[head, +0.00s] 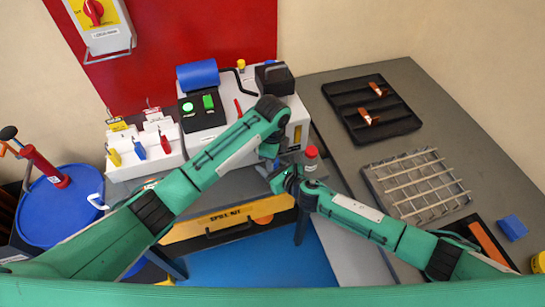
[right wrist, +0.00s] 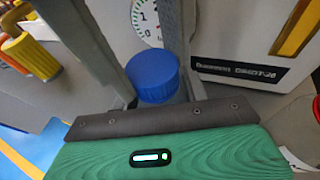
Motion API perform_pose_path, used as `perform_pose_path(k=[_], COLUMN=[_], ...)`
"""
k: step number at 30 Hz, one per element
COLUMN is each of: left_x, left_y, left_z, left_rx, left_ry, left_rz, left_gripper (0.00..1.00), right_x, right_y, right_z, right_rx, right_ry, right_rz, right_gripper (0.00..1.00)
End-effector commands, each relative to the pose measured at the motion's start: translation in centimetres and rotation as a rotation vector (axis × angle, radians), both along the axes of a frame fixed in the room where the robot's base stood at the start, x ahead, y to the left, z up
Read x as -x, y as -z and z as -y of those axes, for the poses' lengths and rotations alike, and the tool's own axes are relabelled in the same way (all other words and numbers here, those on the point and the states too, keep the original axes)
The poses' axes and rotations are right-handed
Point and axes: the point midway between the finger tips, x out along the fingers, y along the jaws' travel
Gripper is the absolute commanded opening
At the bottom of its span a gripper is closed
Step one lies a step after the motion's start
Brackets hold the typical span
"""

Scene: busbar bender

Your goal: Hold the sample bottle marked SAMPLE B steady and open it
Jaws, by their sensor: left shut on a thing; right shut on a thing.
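My right gripper (right wrist: 168,70) is shut on a blue ribbed cap (right wrist: 153,76), which sits between its two fingers in the right wrist view. The bottle under this cap and any SAMPLE B marking are hidden there. In the head view my right gripper (head: 283,180) is close to my left gripper (head: 270,150), over the front of the bench. The left fingertips are mostly hidden by its wrist. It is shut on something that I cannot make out. A red-capped bottle (head: 311,158) stands just right of the two grippers. Its label is too small to read.
A black tray (head: 345,110) with copper-coloured pieces and a wire rack (head: 417,187) lie on the grey bench to the right. A white tag rack (head: 145,148) stands left of the machine. A blue drum (head: 60,212) stands far left. The machine (head: 288,83) is behind my grippers.

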Motion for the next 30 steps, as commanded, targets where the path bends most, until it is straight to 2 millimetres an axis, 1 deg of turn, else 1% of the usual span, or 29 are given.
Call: perform_pose_path(k=[3,10,11,12,14,23,26,30], left_x=[0.0,0.0,0.0,0.0,0.0,0.0,0.0,0.0], left_y=[0.0,0.0,0.0,0.0,0.0,-0.3,-1.2,-3.1], left_z=[0.0,0.0,0.0,0.0,0.0,0.0,0.1,0.1], left_rx=[-0.001,-0.001,-0.001,-0.001,-0.001,0.0,0.001,0.002], left_ry=[-0.036,-0.036,-0.035,-0.035,-0.035,-0.033,-0.032,-0.032], left_rz=[0.0,0.0,0.0,0.0,0.0,0.0,0.001,0.004], left_gripper=[0.07,0.07,0.36,0.44,0.55,0.56,0.56,0.56], right_x=[0.0,0.0,0.0,0.0,0.0,0.0,0.0,0.0], right_y=[0.0,0.0,0.0,0.0,0.0,0.0,0.0,0.0], right_z=[0.0,0.0,0.0,0.0,0.0,0.0,0.0,0.0], right_rx=[0.0,0.0,0.0,0.0,0.0,0.0,0.001,0.001], right_ry=[0.0,0.0,0.0,0.0,0.0,0.001,0.001,0.001], right_rz=[0.0,0.0,0.0,0.0,0.0,0.0,-0.001,-0.001], right_gripper=[0.0,0.0,0.0,0.0,0.0,0.0,0.0,0.0])
